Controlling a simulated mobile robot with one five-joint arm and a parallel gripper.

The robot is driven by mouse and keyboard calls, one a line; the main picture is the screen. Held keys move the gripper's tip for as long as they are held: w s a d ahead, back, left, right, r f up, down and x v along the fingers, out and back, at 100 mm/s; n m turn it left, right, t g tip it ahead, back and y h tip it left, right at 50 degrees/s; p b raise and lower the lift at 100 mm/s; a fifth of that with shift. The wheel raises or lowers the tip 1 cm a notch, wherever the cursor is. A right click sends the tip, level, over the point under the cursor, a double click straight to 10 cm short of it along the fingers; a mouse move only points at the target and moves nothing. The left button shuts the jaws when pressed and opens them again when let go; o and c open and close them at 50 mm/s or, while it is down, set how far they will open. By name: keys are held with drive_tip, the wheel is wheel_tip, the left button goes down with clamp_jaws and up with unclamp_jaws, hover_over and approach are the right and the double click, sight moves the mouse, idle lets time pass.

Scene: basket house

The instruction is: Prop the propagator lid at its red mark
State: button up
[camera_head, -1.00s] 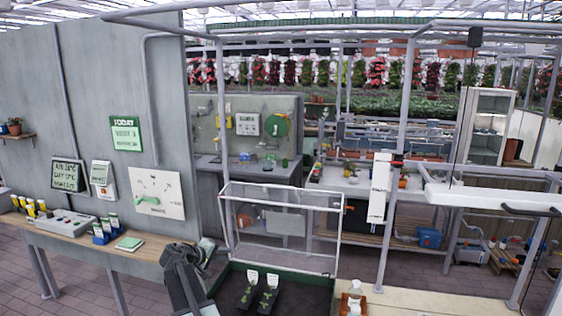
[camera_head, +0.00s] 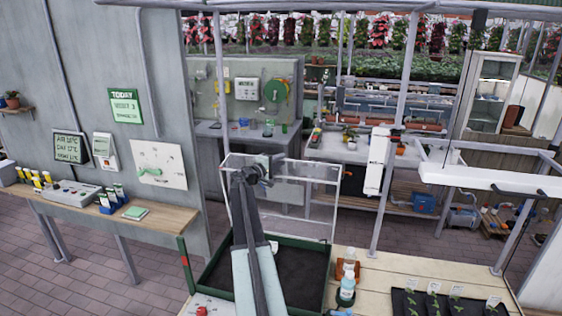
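The propagator lid (camera_head: 312,172) is a clear box with a pale frame. It stands raised at the back of the propagator base (camera_head: 218,255), a green-rimmed tray with dark soil. A green upright at the tray's left carries a red mark (camera_head: 185,260). My gripper (camera_head: 258,168) is at the lid's upper edge, left of its middle. I cannot tell whether it touches the lid, and its fingers are too small and dark to read. My arm covers part of the tray, and a white plant label (camera_head: 273,246) shows beside it.
Bottles (camera_head: 347,284) stand right of the tray on the pale bench (camera_head: 385,262). A black seedling tray (camera_head: 405,305) is at the lower right. A white lamp panel (camera_head: 490,178) hangs above it. A wooden side table (camera_head: 160,218) with instruments is at left.

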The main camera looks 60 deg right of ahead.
drive_tip(key=shift+d, duration=0.65)
drive_tip(key=shift+a, duration=0.1)
clamp_jaws()
drive_tip(key=shift+s, duration=0.1)
idle(0.8)
